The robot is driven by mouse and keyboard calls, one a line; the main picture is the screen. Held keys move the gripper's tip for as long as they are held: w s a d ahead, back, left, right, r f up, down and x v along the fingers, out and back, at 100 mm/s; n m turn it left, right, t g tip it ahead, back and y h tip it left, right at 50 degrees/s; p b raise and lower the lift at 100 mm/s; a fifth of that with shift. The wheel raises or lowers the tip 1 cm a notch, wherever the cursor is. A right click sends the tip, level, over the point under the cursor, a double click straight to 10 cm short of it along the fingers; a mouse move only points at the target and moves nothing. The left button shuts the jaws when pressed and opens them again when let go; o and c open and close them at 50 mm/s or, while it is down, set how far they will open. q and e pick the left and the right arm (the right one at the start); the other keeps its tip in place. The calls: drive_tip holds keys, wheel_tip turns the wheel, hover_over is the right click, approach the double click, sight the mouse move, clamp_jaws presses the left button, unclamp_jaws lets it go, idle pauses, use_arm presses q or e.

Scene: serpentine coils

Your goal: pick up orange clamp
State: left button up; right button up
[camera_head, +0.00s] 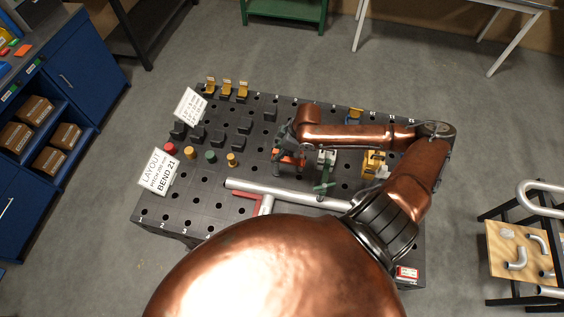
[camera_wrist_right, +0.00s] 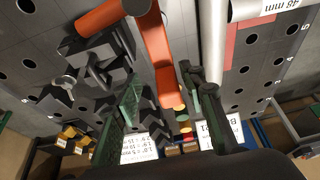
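The orange clamp (camera_head: 289,160) is on the dark perforated table, just below the end of my right arm in the head view. In the right wrist view the orange clamp (camera_wrist_right: 157,62) rises between the two fingers. My right gripper (camera_head: 284,137) is at the clamp, partly hidden by its own wrist in the head view. In the wrist view the right gripper (camera_wrist_right: 160,85) has its fingers spread, with visible gaps to the clamp. My left gripper is not in view.
A green-and-grey clamp (camera_head: 326,160) and a yellow clamp (camera_head: 374,163) stand to the right. A long silver tube (camera_head: 285,193) lies in front, beside red pieces (camera_head: 250,194). Dark blocks (camera_head: 217,137) and coloured pegs (camera_head: 210,156) stand to the left.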

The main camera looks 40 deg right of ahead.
drive_tip(key=p+x, duration=0.1)
drive_tip(key=x, duration=0.5)
drive_tip(key=shift+s+a, duration=0.25)
drive_tip(key=shift+s, duration=0.1)
drive_tip(key=shift+f, duration=0.1)
clamp_jaws()
idle(0.4)
